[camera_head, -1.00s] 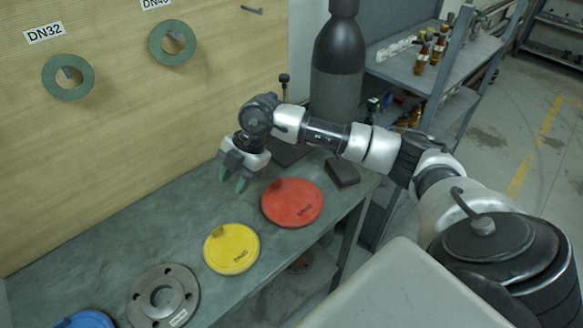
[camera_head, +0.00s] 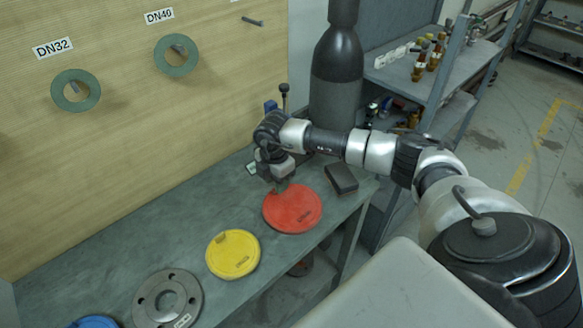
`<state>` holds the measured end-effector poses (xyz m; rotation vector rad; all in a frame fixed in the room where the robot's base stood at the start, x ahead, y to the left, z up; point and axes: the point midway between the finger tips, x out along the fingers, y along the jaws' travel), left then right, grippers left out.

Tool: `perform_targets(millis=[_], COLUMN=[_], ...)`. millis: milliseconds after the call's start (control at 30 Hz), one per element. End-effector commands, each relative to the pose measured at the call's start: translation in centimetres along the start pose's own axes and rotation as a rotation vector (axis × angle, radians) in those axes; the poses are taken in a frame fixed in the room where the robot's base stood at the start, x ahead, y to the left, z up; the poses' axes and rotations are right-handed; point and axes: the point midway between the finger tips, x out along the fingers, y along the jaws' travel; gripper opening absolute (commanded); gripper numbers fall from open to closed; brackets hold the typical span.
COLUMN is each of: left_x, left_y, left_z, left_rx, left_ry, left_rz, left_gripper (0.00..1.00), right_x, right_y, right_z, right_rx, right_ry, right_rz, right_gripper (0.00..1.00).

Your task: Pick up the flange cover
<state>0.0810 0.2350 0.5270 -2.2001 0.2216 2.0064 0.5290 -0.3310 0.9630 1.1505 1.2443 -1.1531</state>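Three round flange covers lie flat on the grey workbench: a red one (camera_head: 293,212), a yellow one (camera_head: 232,257) and a blue one (camera_head: 95,322), which the bottom edge cuts off. My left gripper is out of view.
A grey metal flange (camera_head: 167,300) lies on the workbench (camera_head: 120,250) between the yellow and blue covers. A dark block (camera_head: 341,179) sits right of the red cover. Green rings hang on the wooden board (camera_head: 110,130). A dark cylinder (camera_head: 337,80) stands behind.

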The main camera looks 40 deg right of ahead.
Motion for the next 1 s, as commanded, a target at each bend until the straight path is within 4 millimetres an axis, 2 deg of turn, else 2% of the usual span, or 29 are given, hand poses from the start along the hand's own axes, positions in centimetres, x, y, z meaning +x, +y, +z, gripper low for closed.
perform_targets(millis=[200, 400, 433, 667, 1000], left_x=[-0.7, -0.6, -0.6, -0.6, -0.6], left_y=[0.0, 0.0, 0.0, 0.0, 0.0], left_z=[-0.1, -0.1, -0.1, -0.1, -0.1], left_rx=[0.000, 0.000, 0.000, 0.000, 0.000], left_ry=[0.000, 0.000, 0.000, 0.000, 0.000], left_rz=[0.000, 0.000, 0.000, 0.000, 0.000], left_gripper=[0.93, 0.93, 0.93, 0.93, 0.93], right_x=[2.0, 2.2, 2.2, 2.1, 2.0], right_y=[0.0, 0.0, 0.0, 0.0, 0.0], right_z=[0.0, 0.0, 0.0, 0.0, 0.0], right_rx=[-0.001, -0.001, -0.001, -0.001, -0.001], right_ry=[0.000, 0.001, 0.001, 0.001, 0.001], right_rz=[0.000, 0.001, 0.001, 0.001, 0.002], right_gripper=[0.38, 0.38, 0.37, 0.02, 0.00])
